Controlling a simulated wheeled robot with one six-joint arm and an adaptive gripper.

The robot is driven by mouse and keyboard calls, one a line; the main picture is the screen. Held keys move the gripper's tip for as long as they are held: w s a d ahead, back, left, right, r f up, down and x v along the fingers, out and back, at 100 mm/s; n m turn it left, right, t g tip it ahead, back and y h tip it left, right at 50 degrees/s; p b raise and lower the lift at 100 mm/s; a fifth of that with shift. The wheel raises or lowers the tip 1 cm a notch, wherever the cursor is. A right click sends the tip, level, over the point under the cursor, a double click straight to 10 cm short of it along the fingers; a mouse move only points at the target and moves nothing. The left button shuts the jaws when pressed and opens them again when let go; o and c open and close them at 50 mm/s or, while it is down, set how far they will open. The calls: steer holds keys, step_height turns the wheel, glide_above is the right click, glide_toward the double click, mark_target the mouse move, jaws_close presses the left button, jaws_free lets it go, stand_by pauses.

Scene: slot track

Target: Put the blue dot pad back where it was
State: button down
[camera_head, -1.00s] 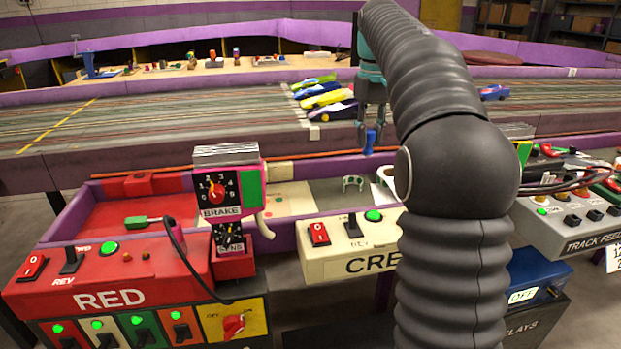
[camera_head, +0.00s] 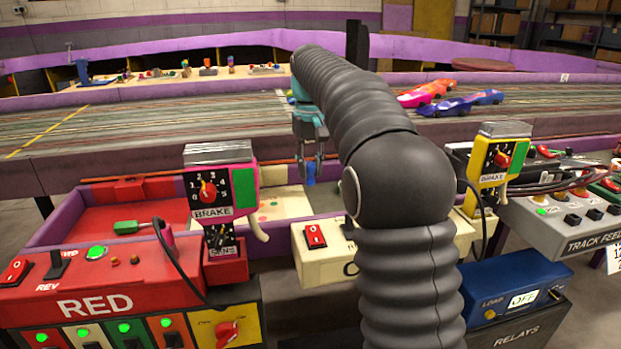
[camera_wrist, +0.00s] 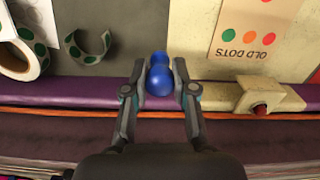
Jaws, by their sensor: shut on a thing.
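My gripper (camera_head: 311,172) is shut on the blue dot pad (camera_wrist: 160,80), a rounded blue piece with a narrower knob end. The pad shows between both fingers in the wrist view and as a small blue shape under the fingers in the head view (camera_head: 310,178). It hangs above the purple rail (camera_wrist: 80,90) at the edge of the console trays. A pale card marked "OLD DOTS" (camera_wrist: 250,38) with orange, green and red dots lies right of the gripper in the wrist view. Left of it is a grey surface (camera_wrist: 122,12).
A roll of green dots (camera_wrist: 38,30) and a curled dot strip (camera_wrist: 70,44) lie on the left in the wrist view. A cream block with a red button (camera_wrist: 270,97) sits on the rail. Brake boxes (camera_head: 215,190) stand up nearby. Cars (camera_head: 430,92) are on the track behind.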

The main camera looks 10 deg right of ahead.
mark_target(310, 163)
steer(key=shift+f, duration=1.25)
steer(key=shift+f, duration=0.1)
steer(key=c, duration=0.9)
jaws_free()
steer(key=shift+c, duration=0.2)
step_height(310, 163, up, 12)
steer(key=p, duration=0.4)
